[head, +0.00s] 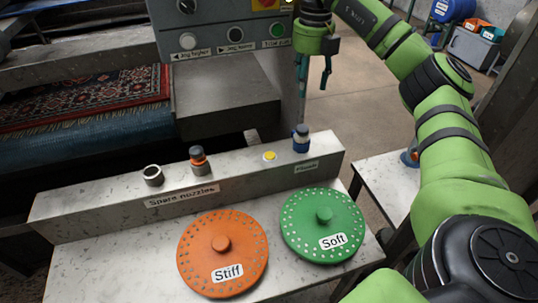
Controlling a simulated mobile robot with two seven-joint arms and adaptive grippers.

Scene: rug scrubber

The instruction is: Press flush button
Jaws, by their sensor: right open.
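A grey control panel (222,32) stands at the top middle. It carries a white button (188,40), a black button (235,34) and a green button (277,30) in a row, each with a label under it. The green button's label is too small to read surely. My right gripper (314,82) hangs open and empty just right of the panel, fingers pointing down, close to the green button in the picture. I cannot tell its depth gap to the panel. My left gripper is not in view.
A stone ledge (110,200) labelled "Spare nozzles" holds several small nozzles. An orange "Stiff" disc (205,260) and a green "Soft" disc (300,218) lie on the counter before it. A patterned rug (85,105) lies at left. My right arm fills the right side.

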